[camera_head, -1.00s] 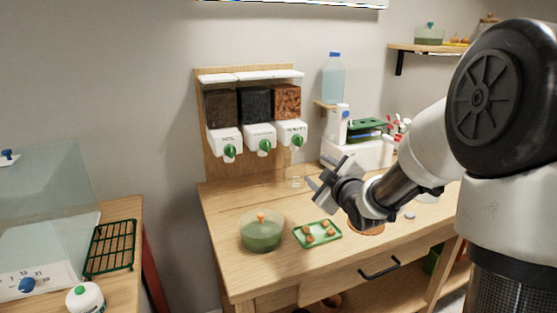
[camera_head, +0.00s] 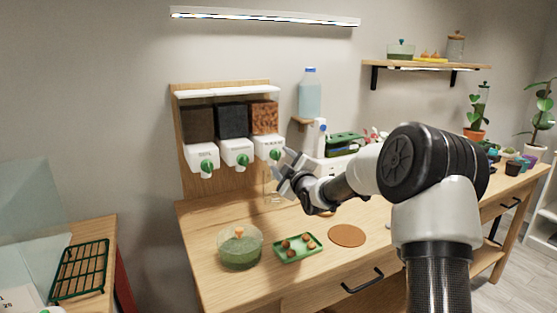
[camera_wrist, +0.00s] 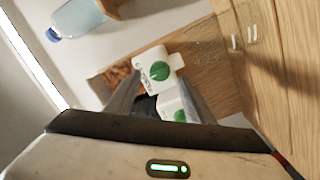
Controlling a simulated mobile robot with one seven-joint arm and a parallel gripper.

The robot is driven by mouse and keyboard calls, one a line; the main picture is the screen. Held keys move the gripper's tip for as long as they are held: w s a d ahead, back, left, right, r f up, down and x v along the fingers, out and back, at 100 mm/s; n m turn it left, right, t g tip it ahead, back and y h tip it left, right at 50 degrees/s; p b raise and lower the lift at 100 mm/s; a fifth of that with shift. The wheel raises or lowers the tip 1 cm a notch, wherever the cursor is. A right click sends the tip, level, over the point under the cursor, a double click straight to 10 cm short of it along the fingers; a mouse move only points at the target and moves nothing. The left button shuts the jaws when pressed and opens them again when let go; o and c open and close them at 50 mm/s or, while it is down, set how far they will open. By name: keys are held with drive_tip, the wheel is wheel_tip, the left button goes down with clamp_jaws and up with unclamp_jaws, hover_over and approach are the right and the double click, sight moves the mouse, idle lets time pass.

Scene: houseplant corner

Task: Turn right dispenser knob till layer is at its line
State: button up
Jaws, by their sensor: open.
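The right dispenser (camera_head: 264,118) holds brown bark-like pieces above a white outlet. Its green knob (camera_head: 275,153) faces forward and also shows in the wrist view (camera_wrist: 158,72). My gripper (camera_head: 280,172) is open and empty, just below and right of that knob, apart from it. In the wrist view its fingers (camera_wrist: 160,97) frame the knobs, with the right one beyond the tips. A clear glass vessel (camera_head: 271,188) stands below the right outlet, partly behind my gripper. Its layer and line are too faint to tell.
Two more dispensers, the middle (camera_head: 232,118) and left (camera_head: 198,124), sit alongside. A lidded green bowl (camera_head: 240,252), a green tray (camera_head: 297,248) and a cork mat (camera_head: 347,236) lie on the bench. A water bottle (camera_head: 309,95) stands on a small shelf to the right.

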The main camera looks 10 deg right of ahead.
sight(277, 157)
drive_tip(key=shift+w+a, duration=0.2)
drive_tip(key=shift+w, duration=0.7)
drive_tip(key=shift+w+a, duration=0.15)
drive_tip(key=shift+w, duration=0.7)
drive_tip(key=c, duration=1)
drive_tip(key=shift+m, duration=0.3)
